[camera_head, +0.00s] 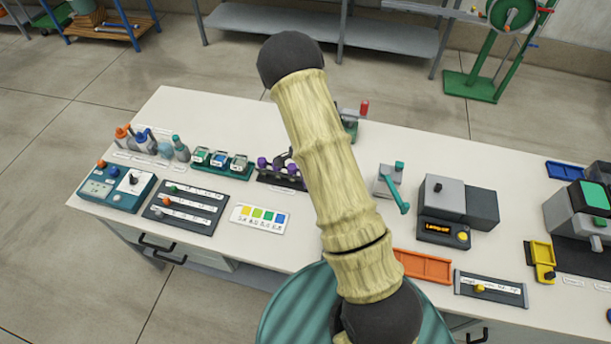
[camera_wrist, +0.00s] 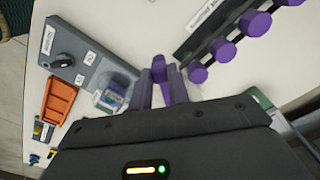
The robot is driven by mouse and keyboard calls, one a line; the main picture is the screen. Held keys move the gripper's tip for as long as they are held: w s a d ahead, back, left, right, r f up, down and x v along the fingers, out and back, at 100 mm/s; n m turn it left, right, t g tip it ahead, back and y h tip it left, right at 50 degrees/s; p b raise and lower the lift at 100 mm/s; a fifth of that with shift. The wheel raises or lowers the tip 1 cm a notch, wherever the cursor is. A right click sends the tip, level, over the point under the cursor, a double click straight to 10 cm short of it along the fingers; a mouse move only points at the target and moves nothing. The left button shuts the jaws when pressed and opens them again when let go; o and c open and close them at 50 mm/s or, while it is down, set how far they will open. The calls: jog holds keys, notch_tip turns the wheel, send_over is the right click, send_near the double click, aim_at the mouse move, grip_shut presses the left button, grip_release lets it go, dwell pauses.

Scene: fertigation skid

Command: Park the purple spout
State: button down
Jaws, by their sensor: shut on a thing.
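In the wrist view my gripper (camera_wrist: 160,92) points at the bench with its jaws closed around a small purple piece (camera_wrist: 158,70), which looks like the purple spout. Most of the piece is hidden by the fingers and the gripper body. A dark rack (camera_wrist: 205,30) with a row of several purple knobs (camera_wrist: 222,48) lies to the right of the fingers, apart from the held piece. The head view shows this rack with purple pieces (camera_head: 263,163) left of my arm. My gripper is hidden behind my arm there.
In the wrist view a grey panel with a black knob (camera_wrist: 60,60), an orange tray (camera_wrist: 57,100) and a clear container (camera_wrist: 110,97) lie to the left. In the head view a green rack of jars (camera_head: 222,160) and a colour chart (camera_head: 259,218) stand left of my arm.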

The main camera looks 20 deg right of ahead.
jog(key=shift+w, duration=0.1)
jog(key=c, duration=1.3)
grip_release()
jog(key=shift+a, duration=0.1)
jog(key=shift+r, duration=0.1)
notch_tip(320, 180, up, 17)
jog(key=shift+r+b, duration=0.1)
jog(key=shift+b, duration=1.15)
jog(key=s+a+r+n+t, duration=0.1)
jog(key=s+n, duration=0.3)
jog(key=s, duration=0.2)
jog(key=s+a+r+n, duration=0.1)
jog(key=s+n, duration=0.4)
jog(key=s+a+r+n+t, duration=0.1)
jog(key=s+n, duration=0.3)
jog(key=s, duration=0.2)
jog(key=shift+s+r+n+t, duration=0.25)
jog(key=shift+s+n+t, duration=0.05)
jog(key=shift+s+n, duration=0.1)
